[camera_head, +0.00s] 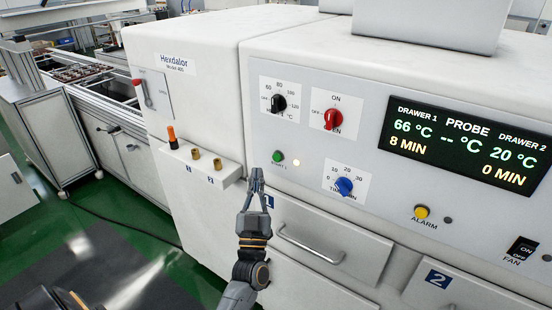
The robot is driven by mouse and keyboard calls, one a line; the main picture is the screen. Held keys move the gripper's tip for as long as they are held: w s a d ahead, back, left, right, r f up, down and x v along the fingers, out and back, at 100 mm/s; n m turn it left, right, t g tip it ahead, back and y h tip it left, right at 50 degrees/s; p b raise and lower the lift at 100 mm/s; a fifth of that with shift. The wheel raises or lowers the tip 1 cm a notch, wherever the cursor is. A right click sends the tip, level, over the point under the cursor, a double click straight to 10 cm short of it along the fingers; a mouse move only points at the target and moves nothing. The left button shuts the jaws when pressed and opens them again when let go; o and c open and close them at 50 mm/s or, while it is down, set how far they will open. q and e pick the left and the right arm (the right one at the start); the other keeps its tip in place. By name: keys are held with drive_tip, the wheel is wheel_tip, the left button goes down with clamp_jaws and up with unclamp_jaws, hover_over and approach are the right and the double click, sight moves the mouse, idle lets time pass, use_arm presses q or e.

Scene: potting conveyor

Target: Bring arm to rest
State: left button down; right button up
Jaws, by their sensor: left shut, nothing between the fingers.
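My left gripper (256,172) points up in front of the white machine, with its fingers closed together and nothing in them. It shows just above the label of drawer 1 (325,250) and below and left of the green button (278,157). I cannot tell whether the fingertips touch the panel; they look apart from the button. My right gripper is not in view.
The panel has a black knob (279,103), a red knob (333,119), a blue knob (344,186), a display (465,145) and a yellow alarm button (422,212). A small shelf (196,166) holding an orange-tipped probe juts out left of my gripper. Green floor lies open at left.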

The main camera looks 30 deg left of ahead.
use_arm(q)
drive_tip(key=s+d+f+m+g+h, duration=0.4)
drive_tip(key=d+f+m+g+h, duration=0.35)
drive_tip(key=d+f+h, duration=0.6)
drive_tip(key=s+d+f+g+y, duration=0.1)
drive_tip(key=s+f+g, duration=0.4)
drive_tip(key=s, duration=0.6)
drive_tip(key=s+d+f+g, duration=0.1)
drive_tip(key=s+f+g, duration=0.35)
drive_tip(key=s, duration=0.75)
wheel_tip(320, 180, down, 25)
drive_tip(key=s+g, duration=0.1)
drive_tip(key=g, duration=0.2)
drive_tip(key=s+a+f+g, duration=0.1)
drive_tip(key=s+a+f, duration=0.2)
drive_tip(key=s+f, duration=1.3)
drive_tip(key=shift+s+a+m, duration=0.15)
drive_tip(key=shift+s+m, duration=0.25)
drive_tip(key=shift+m, duration=0.05)
